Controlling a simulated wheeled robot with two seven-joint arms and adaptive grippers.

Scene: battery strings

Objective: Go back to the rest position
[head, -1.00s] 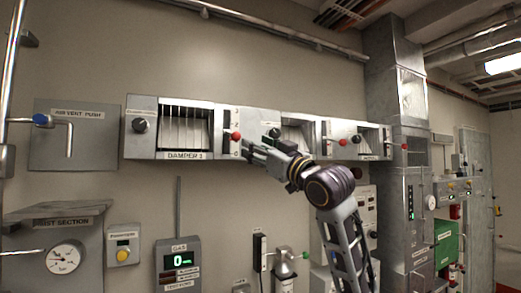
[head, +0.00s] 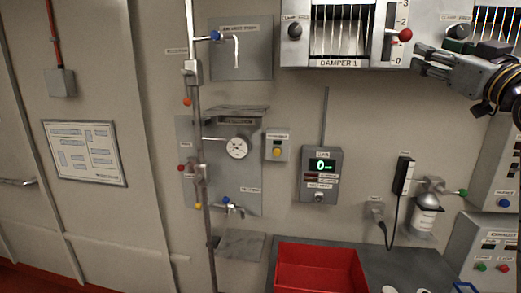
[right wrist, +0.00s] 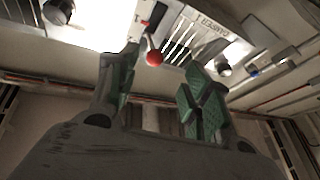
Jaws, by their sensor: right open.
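My right gripper (head: 428,62) is at the upper right of the head view, with its fingers pointing left toward the red-knobbed lever (head: 404,35) of the Damper 1 panel (head: 340,68). In the right wrist view the two green-padded fingers (right wrist: 160,100) stand apart with nothing between them. The red knob (right wrist: 154,58) shows beyond the fingertips, and the gripper looks apart from it. In the head view the knob sits between the 0 and 2 marks of its scale. My left gripper is in neither view.
A red bin (head: 320,268) stands on a dark bench (head: 395,265) at the bottom. A vertical pipe (head: 203,230) with valves runs left of a pressure gauge (head: 236,148). A gas meter (head: 321,174) and a small canister (head: 426,215) are on the wall. A framed chart (head: 84,152) hangs left.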

